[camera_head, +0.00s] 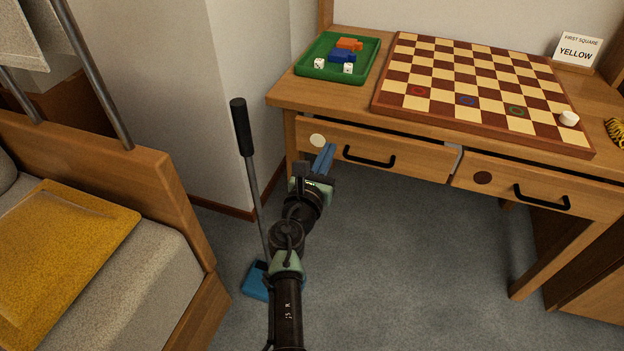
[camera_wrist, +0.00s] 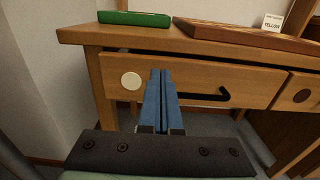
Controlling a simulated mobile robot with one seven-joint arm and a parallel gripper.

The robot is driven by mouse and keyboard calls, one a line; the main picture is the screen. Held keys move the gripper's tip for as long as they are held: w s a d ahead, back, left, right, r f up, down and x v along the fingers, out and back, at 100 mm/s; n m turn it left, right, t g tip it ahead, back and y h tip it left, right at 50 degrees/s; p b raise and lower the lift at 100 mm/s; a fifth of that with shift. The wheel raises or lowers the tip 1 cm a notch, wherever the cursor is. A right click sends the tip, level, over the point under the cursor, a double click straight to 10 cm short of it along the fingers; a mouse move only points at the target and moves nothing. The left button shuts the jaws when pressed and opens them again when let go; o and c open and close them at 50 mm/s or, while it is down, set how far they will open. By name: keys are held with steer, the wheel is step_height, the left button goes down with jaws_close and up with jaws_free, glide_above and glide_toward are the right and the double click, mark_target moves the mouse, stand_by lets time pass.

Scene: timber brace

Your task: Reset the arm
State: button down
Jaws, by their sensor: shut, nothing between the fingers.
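My gripper (camera_head: 323,160) has two blue fingers, shut together with nothing between them. In the head view it is in front of the left drawer (camera_head: 400,157) of the desk, near a pale round disc (camera_head: 317,140) on the drawer's front. In the wrist view, the gripper (camera_wrist: 161,74) points at the same drawer front, left of its black handle (camera_wrist: 205,97). Whether the fingertips touch the drawer cannot be told. The left drawer appears slightly open, with a dark gap above its front.
The desk holds a green tray (camera_head: 365,74) with blocks and dice, a checkered board (camera_head: 470,122), and a YELLOW sign (camera_head: 577,50). A long-handled blue dustpan (camera_head: 256,282) stands left of my arm. A bed (camera_head: 160,195) is at left. Grey floor under the desk is clear.

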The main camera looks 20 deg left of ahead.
steer(key=s+p, duration=0.2)
steer(key=s, duration=0.5)
steer(key=d+r+m+t+h, duration=0.1)
steer(key=d+r+m, duration=0.2)
steer(key=r+m, duration=0.5)
steer(key=d+r+m+t+h, duration=0.1)
steer(key=d+r+m, duration=0.3)
steer(key=r, duration=0.6)
steer(key=d+r+m+t+h, duration=0.1)
steer(key=d+r+m, duration=0.2)
steer(key=r+m, duration=0.6)
steer(key=s+d+r+m+t+y, duration=0.25)
steer(key=s+r+m, duration=0.45)
steer(key=s+r, duration=0.5)
steer(key=s+d+r+m+t+y, duration=0.1)
steer(key=s+r+m+t, duration=0.3)
steer(key=s+r+m, duration=0.75)
steer(key=w+r+n+p, duration=0.3)
steer(key=r+n+p, duration=0.1)
steer(key=r+p, duration=3.4)
steer(key=shift+w+a+r, duration=0.2)
steer(key=shift+r, duration=0.75)
